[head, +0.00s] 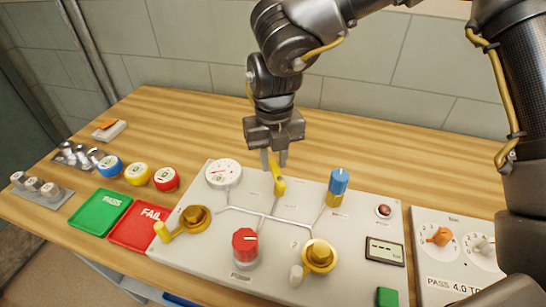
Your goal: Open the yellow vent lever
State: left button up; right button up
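A yellow lever (279,184) stands on the light grey valve panel (225,262), near the panel's back edge and to the right of a white dial gauge. A second yellow handle (162,232) sits on a brass valve at the panel's left; I cannot read a vent label on either. My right gripper (274,162) points down over the back lever. Its two fingers are apart, with the lever's top end showing between or just in front of them. I cannot tell whether they touch it. My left gripper is not in view.
The panel also bears a red knob (245,245), a blue knob (338,182) and a brass valve with a white handle (319,256). A green tray (100,212) and a red tray (140,226) lie left. A second panel (450,265) stands right.

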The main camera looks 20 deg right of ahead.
grip_shut()
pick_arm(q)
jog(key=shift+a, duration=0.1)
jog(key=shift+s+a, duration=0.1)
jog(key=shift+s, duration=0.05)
pick_arm(e)
jog(key=shift+d, duration=0.1)
jog(key=shift+d+m, duration=0.2)
jog(key=shift+m, duration=0.5)
jog(key=shift+d+m, duration=0.35)
jog(key=shift+m, duration=0.65)
jog(key=shift+s+d+m, duration=0.1)
jog(key=shift+d+m, duration=0.25)
jog(key=shift+m, duration=0.55)
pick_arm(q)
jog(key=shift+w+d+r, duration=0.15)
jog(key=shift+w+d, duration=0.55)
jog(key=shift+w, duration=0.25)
pick_arm(e)
jog(key=shift+s+d+m, duration=0.15)
jog(key=shift+d+m, duration=0.1)
jog(key=shift+m, duration=0.45)
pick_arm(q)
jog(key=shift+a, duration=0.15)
